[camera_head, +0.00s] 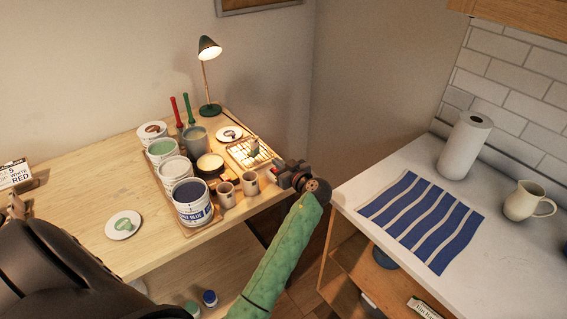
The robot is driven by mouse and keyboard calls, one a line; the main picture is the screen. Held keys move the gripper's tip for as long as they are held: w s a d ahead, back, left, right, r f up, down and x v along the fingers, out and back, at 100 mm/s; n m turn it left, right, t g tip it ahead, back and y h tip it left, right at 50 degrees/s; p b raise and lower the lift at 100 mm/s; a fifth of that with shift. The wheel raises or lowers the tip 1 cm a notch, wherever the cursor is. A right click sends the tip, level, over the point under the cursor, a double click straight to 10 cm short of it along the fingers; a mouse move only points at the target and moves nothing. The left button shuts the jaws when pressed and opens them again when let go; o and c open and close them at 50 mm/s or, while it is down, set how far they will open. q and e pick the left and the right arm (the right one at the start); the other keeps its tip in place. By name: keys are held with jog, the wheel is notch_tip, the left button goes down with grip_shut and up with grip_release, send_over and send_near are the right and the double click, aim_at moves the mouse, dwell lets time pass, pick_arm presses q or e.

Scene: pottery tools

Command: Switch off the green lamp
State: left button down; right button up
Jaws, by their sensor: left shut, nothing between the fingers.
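The green lamp (209,77) stands at the back of the wooden desk, with a dark green shade, a thin brass stem and a round green base (209,110). Its bulb glows, so it is lit. My left gripper (276,168) is shut and empty at the desk's right edge, in front of and to the right of the lamp and apart from it. No switch can be made out at this size. My right gripper does not show.
Several paint cans, such as the blue one (192,203), and two small cups (226,194) crowd the desk in front of the lamp. A red bottle (175,112) and a green one (190,110) stand left of its base. A white counter (400,255) is at right.

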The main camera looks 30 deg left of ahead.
pick_arm(q)
jog(key=shift+a+f, duration=0.15)
jog(key=shift+f, duration=1.3)
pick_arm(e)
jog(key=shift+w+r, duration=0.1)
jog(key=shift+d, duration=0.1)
pick_arm(q)
jog(key=shift+f, duration=0.1)
jog(key=shift+a+f+h+b, duration=0.1)
jog(key=shift+f+h+b, duration=0.05)
jog(key=shift+h+b, duration=0.4)
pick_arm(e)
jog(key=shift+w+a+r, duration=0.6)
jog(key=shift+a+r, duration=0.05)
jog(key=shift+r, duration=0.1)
pick_arm(q)
jog(key=shift+w, duration=0.1)
